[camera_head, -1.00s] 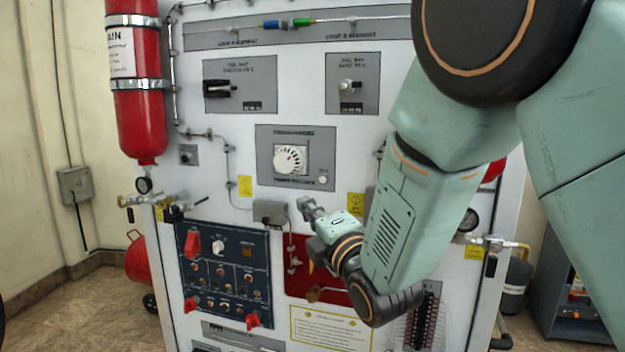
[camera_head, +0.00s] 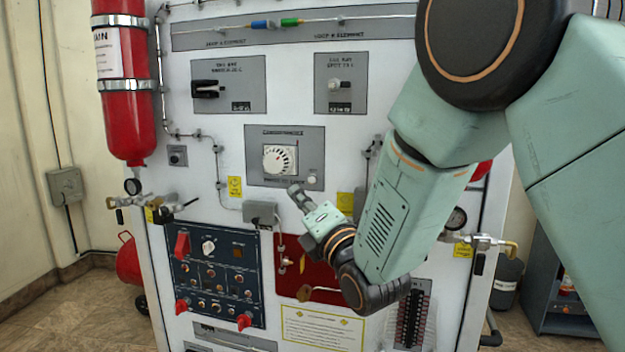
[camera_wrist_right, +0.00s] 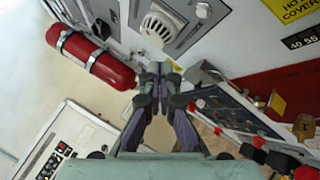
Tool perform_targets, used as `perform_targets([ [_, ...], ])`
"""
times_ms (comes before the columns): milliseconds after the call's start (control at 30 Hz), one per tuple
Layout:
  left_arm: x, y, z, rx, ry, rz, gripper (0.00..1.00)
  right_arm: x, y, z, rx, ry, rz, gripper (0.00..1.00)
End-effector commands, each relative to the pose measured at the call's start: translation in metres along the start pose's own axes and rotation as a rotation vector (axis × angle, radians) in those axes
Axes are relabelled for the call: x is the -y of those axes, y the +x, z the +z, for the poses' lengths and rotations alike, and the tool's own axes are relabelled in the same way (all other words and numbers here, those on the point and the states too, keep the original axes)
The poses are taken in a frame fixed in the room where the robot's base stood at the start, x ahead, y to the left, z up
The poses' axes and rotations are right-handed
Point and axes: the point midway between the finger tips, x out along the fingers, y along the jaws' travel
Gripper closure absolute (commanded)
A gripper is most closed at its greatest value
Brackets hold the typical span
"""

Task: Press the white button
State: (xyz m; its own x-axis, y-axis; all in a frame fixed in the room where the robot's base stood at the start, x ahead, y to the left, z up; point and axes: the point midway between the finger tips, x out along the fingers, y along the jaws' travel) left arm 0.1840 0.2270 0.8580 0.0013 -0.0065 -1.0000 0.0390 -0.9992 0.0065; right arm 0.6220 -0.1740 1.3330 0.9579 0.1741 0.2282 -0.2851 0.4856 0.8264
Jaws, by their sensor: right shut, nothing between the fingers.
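A small round white button (camera_head: 312,180) sits at the lower right of a grey panel with a white dial (camera_head: 280,159), in the middle of the white trainer board. In the right wrist view the white button (camera_wrist_right: 203,10) is near the top edge, right of the dial (camera_wrist_right: 161,24). My right gripper (camera_head: 296,190) is shut and empty, its tips just below the grey panel, slightly left of and below the button in the picture. In the right wrist view its fingers (camera_wrist_right: 160,68) meet below the dial. Contact with the board cannot be told. My left gripper is not in view.
A grey box (camera_head: 261,212) is mounted beside my right gripper. A blue switch panel (camera_head: 218,290) and a red panel (camera_head: 322,276) lie below. A red cylinder (camera_head: 130,110) stands at the left. Two black-handled or white-knobbed switch panels are above the dial.

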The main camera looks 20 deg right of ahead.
Motion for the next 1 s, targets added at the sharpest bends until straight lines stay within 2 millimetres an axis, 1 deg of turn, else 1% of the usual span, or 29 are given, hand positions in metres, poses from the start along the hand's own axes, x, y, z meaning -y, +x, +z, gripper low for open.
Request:
perform_targets([
  [33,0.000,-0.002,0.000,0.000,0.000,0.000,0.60,0.003,0.005,0.005,0.004,0.002,-0.001,1.00],
  [333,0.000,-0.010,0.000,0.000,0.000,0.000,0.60,0.023,0.031,0.025,0.002,0.001,-0.001,1.00],
  [500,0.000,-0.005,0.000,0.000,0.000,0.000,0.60,0.032,0.042,0.031,0.001,0.001,0.001,1.00],
  [700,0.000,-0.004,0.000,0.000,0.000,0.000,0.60,0.036,0.048,0.036,0.001,0.000,-0.001,1.00],
  [1000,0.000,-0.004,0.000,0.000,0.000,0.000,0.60,0.036,0.049,0.037,0.000,0.000,-0.001,1.00],
])
